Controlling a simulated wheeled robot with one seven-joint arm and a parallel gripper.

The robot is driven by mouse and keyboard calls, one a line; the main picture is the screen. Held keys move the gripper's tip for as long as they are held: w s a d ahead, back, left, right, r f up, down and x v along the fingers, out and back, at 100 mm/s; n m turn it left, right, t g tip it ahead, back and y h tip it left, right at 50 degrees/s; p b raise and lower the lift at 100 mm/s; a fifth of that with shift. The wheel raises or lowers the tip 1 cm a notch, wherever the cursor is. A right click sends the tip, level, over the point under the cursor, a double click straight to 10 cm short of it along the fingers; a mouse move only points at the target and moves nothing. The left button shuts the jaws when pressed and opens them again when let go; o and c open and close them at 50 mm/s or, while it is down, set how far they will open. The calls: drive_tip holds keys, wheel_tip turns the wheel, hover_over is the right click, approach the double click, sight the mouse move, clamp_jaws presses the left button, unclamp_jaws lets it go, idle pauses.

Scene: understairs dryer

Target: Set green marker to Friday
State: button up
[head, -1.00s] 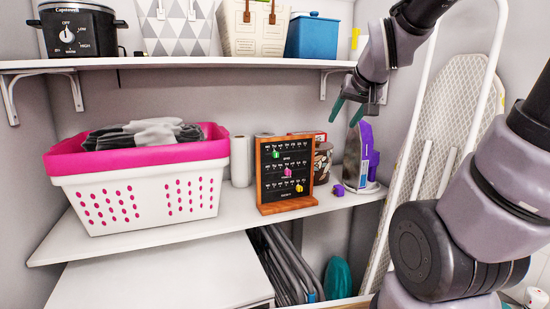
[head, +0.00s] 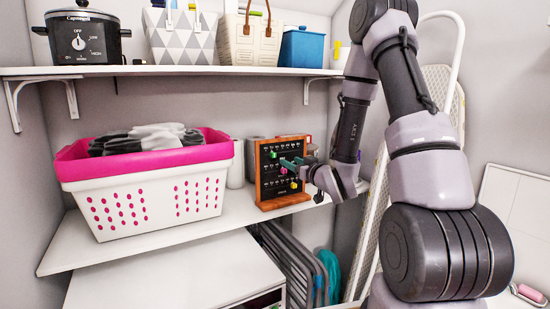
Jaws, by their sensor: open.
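A wood-framed black board (head: 262,190) with rows of small white labels stands upright on the middle shelf. A green marker (head: 273,154) sits on its top row, left of the middle. A pink marker (head: 283,171) is on the middle row and a yellow marker (head: 294,185) on the bottom row. The labels are too small to read.
A white and pink laundry basket (head: 150,200) holding cloth stands left of the board. White and dark containers stand behind the board. The upper shelf (head: 200,71) with a slow cooker (head: 82,38) and bags runs above. An ironing board (head: 440,85) leans at the right, behind my arm.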

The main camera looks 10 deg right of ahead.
sight(275, 154)
drive_tip(key=x, duration=1)
drive_tip(key=shift+w+a, duration=0.2)
drive_tip(key=shift+w, duration=0.1)
clamp_jaws()
idle(1.0)
